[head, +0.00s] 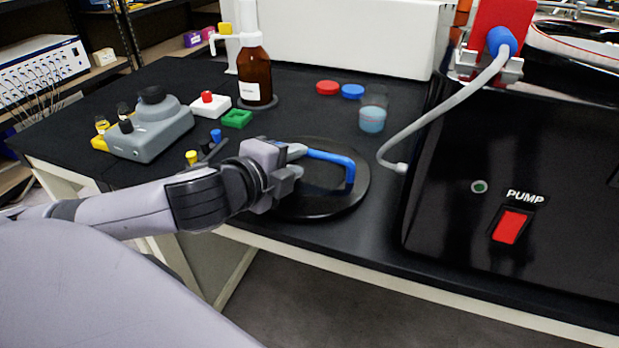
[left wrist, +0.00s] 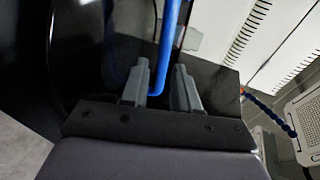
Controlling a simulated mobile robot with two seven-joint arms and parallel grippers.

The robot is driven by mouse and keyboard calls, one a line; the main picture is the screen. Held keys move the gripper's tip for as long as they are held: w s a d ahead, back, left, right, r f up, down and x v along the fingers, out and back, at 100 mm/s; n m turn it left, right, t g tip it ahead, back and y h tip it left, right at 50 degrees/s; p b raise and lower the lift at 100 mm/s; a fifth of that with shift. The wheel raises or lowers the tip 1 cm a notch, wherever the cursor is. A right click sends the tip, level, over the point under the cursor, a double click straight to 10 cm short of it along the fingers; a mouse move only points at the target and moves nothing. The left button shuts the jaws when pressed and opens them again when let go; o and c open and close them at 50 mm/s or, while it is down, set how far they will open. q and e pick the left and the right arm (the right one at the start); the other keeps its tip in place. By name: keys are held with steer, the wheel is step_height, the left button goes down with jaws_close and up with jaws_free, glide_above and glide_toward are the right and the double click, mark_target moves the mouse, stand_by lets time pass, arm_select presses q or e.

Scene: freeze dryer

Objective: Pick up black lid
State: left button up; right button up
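The black lid (head: 325,205) is a round dark disc with a blue handle (head: 333,157), lying flat on the black bench top. My left gripper (head: 291,162) is at the left end of the handle, above the lid. In the left wrist view the handle (left wrist: 165,55) runs between the two grey fingers of my left gripper (left wrist: 159,75). It is close to the left finger, with a gap visible to the right one, so the gripper looks open around it. My right gripper is in neither view.
A black machine with a red pump switch (head: 510,226) stands to the right, with a grey hose (head: 432,113) curving down near the lid. A jar of blue liquid (head: 372,118), a brown bottle (head: 254,75) and a grey device (head: 150,130) stand behind and left.

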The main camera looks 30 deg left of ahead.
mark_target(307, 164)
arm_select(q)
steer(key=shift+w+a+f, duration=0.1)
steer(key=shift+w+f, duration=0.05)
steer(key=shift+w, duration=0.45)
steer(key=shift+b+x, duration=0.3)
steer(key=shift+x, duration=1.9)
steer(key=shift+a, duration=0.15)
jaws_close()
steer(key=shift+r, duration=0.2)
